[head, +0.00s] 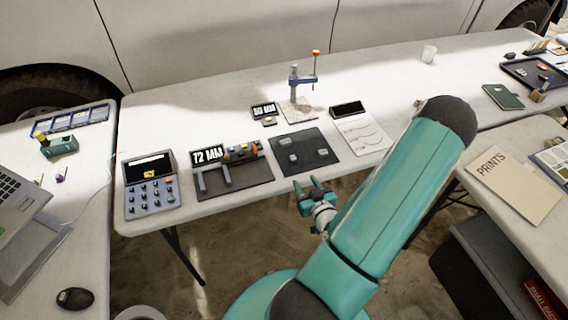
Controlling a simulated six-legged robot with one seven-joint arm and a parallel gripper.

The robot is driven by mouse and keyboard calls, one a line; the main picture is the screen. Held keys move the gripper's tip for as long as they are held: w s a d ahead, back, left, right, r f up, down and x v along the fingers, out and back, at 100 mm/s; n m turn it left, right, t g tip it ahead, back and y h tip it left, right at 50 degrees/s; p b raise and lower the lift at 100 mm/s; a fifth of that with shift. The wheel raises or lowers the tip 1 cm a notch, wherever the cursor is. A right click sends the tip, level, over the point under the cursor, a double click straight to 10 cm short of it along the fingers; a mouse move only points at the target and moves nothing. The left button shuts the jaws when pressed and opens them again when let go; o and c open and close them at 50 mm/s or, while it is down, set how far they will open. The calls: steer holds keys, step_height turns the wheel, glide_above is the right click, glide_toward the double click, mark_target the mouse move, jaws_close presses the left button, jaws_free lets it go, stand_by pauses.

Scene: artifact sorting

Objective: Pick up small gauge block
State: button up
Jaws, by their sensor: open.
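Small grey blocks lie on a dark square mat (308,138) near the front edge of the middle table. One block (283,141) is at the mat's back left, one (293,157) at its front left, and one (322,153) towards its right. They look like gauge blocks, but they are too small here to tell surely which is the small one. My gripper (307,183) is open and empty. In the picture it shows just below the mat's front edge, apart from the blocks.
Left of the mat is a tray (235,181) with a caliper-like tool and a "72 MM" display (207,155). A keypad device (151,190) stands further left. Behind the mat is a stand with a post (294,82); a white sheet (362,136) lies to the right.

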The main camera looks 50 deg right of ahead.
mark_target(295, 160)
steer(key=x, duration=0.8)
steer(key=shift+s+d+r, duration=0.1)
steer(key=shift+s+d, duration=0.05)
steer(key=shift+d, duration=0.2)
steer(key=x, duration=0.5)
steer(key=shift+w+d, duration=0.25)
steer(key=shift+c, duration=0.2)
jaws_close()
